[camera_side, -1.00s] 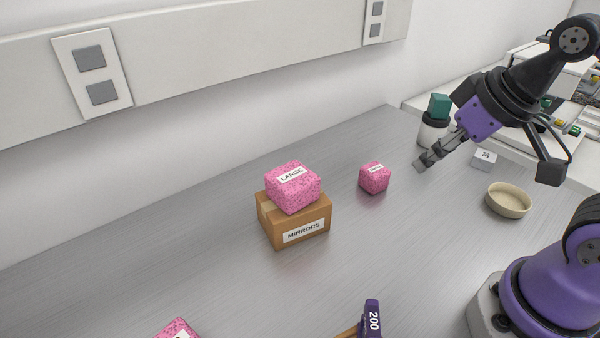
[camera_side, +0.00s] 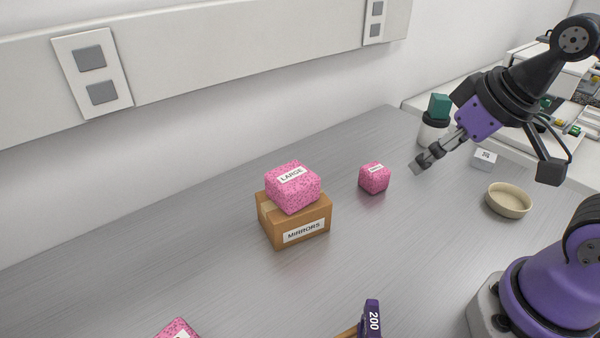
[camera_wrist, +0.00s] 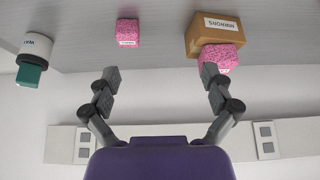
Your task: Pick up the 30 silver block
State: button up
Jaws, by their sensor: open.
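A small silver-grey block (camera_side: 485,160) with a white label on top sits on the table at the right in the side view, between the white jar and the beige dish. Its label is too small to read surely. My gripper (camera_side: 418,165) hangs in the air to the left of this block, apart from it and tilted. In the wrist view my gripper (camera_wrist: 160,73) has its two fingers spread wide with nothing between them. The silver block is not in the wrist view.
A white jar (camera_side: 432,133) with a black lid carries a green block (camera_side: 439,105). A beige dish (camera_side: 508,200) lies nearby. A small pink cube (camera_side: 374,178) and a MIRRORS carton (camera_side: 283,236) topped by a LARGE pink block (camera_side: 292,187) stand left.

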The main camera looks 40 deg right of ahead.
jog(key=w+d+r+g+h, duration=0.1)
jog(key=w+d+r+g, duration=0.1)
jog(key=w+d, duration=0.45)
jog(key=n+g+y, duration=0.1)
jog(key=n+g, duration=0.2)
jog(key=g, duration=0.1)
send_over(486, 155)
notch_tip(486, 155, down, 14)
jog(key=shift+s+r, duration=0.1)
jog(key=shift+r, duration=0.15)
notch_tip(486, 155, down, 6)
jog(key=shift+d+r, duration=0.1)
jog(key=shift+r, duration=0.15)
jog(key=c, duration=1.4)
